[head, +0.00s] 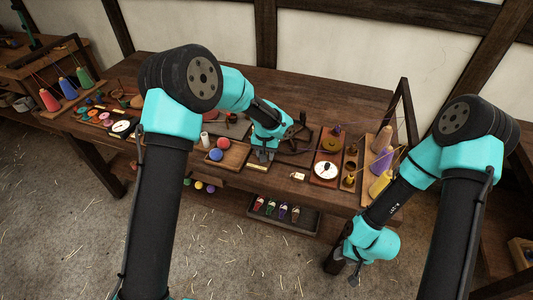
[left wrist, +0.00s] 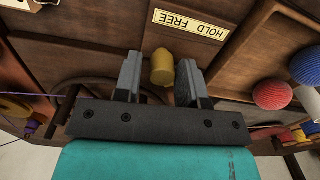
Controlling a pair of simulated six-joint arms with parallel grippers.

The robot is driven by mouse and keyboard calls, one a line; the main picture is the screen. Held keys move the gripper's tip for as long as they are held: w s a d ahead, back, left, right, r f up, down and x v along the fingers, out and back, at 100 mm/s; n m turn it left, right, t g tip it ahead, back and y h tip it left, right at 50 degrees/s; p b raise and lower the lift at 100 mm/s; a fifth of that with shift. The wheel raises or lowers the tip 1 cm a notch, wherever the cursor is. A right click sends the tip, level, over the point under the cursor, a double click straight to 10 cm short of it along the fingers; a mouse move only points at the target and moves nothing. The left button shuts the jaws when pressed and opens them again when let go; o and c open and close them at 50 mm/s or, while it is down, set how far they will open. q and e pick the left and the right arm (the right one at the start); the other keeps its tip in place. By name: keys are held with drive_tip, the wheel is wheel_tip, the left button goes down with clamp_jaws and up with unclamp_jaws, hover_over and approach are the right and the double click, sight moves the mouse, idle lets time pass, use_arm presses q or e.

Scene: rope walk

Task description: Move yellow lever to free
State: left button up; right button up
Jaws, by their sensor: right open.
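The yellow lever's rounded knob (left wrist: 162,68) shows in the left wrist view, between the two fingers of my left gripper (left wrist: 160,62). The fingers are apart, one on each side of the knob. The knob sits very near the right-hand finger; whether it touches cannot be told. A label plate (left wrist: 190,24) reading HOLD and FREE appears upside down beyond the knob. In the head view my left gripper (head: 262,154) is low over the bench and hides the lever. My right gripper (head: 354,278) hangs open and empty over the floor before the bench.
Red and blue balls (head: 220,148) sit in a wooden tray left of my left gripper. A white dial (head: 326,170) and yarn cones (head: 380,163) stand to the right on the bench. A lower shelf holds several coloured items (head: 283,212).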

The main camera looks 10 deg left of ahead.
use_arm(q)
drive_tip(key=shift+r, duration=0.1)
drive_tip(key=shift+r, duration=3.4)
drive_tip(key=s+a+f+n+h, duration=0.1)
drive_tip(key=s+f, duration=0.1)
drive_tip(key=s+a+f+n+h, duration=0.1)
drive_tip(key=s+a+f, duration=0.1)
drive_tip(key=s, duration=0.1)
drive_tip(key=s+a+f+n+h, duration=0.1)
drive_tip(key=s+f, duration=0.2)
drive_tip(key=shift+s+a+f+t+h, duration=0.1)
drive_tip(key=shift+s+a+t+h, duration=0.2)
drive_tip(key=shift+a+h, duration=0.1)
drive_tip(key=s+a+f, duration=0.5)
drive_tip(key=s+f, duration=0.3)
drive_tip(key=s, duration=0.2)
drive_tip(key=s+a+f, duration=0.4)
drive_tip(key=s+f, duration=0.4)
drive_tip(key=s, duration=0.2)
drive_tip(key=shift+s+a+f, duration=0.3)
drive_tip(key=shift+s+a, duration=0.05)
drive_tip(key=shift+a, duration=0.05)
